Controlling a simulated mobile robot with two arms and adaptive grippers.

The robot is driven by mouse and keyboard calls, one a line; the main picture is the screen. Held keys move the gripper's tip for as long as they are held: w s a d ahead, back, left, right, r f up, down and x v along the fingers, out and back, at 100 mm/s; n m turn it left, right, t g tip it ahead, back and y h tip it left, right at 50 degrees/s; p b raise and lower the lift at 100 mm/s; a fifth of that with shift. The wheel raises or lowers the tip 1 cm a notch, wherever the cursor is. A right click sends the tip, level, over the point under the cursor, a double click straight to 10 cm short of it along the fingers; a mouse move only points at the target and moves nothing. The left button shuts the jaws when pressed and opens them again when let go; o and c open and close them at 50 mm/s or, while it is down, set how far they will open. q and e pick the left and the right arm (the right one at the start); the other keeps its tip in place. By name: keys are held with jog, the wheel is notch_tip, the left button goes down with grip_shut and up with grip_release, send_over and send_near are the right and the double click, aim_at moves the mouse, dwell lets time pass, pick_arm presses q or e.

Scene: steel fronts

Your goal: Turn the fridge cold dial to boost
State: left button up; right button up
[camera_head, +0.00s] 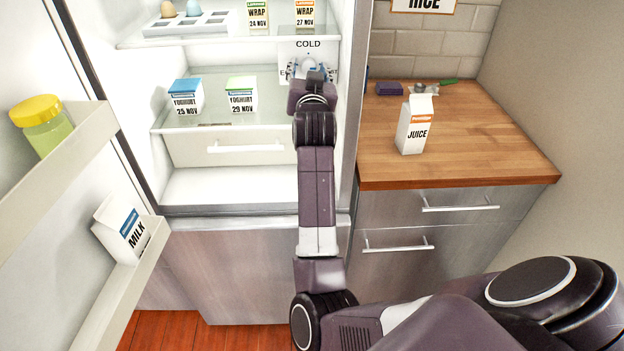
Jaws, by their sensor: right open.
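The fridge stands open, and its cold dial sits on a white panel (310,46) labelled COLD on the inner right wall. My right gripper (308,68) is at the dial, just below the label, with its fingers spread to either side. The gripper and wrist hide most of the dial, so its setting cannot be read. Whether the fingers touch the dial cannot be told. My left gripper is not in view.
Two yoghurt cartons (241,95) stand on the middle shelf, left of my right arm. Wraps (258,14) and an egg tray (190,24) are above. The open door (60,170) holds a jar and milk. A juice carton (415,125) stands on the wooden counter (480,140).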

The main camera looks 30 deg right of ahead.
jog(key=n, duration=0.4)
jog(key=n+p, duration=0.1)
jog(key=n, duration=0.2)
jog(key=n+p, duration=0.1)
jog(key=n, duration=0.2)
jog(key=shift+r+n, duration=0.1)
jog(key=shift+n, duration=0.2)
jog(key=n+p, duration=0.2)
jog(key=n, duration=0.2)
jog(key=shift+w+n, duration=0.1)
jog(key=shift+n, duration=0.3)
jog(key=n+p, duration=0.7)
jog(key=n, duration=0.3)
jog(key=shift+n, duration=0.3)
jog(key=n+p, duration=0.7)
jog(key=n, duration=0.2)
jog(key=shift+p, duration=0.35)
jog(key=s+a+f+m+g+y+b, duration=0.1)
jog(key=s+a+f+m, duration=0.3)
jog(key=s, duration=0.4)
jog(key=s+a+f+m+g+y+b, duration=0.1)
jog(key=s+a+f+m+g, duration=0.3)
jog(key=s+f, duration=0.4)
jog(key=s+a+f+m+g+y, duration=0.2)
jog(key=s+a+f+m, duration=0.4)
jog(key=s, duration=0.3)
jog(key=shift+a+g+y+b, duration=0.4)
jog(key=shift+a+y, duration=0.2)
jog(key=shift+a, duration=0.25)
jog(key=shift+s, duration=0.1)
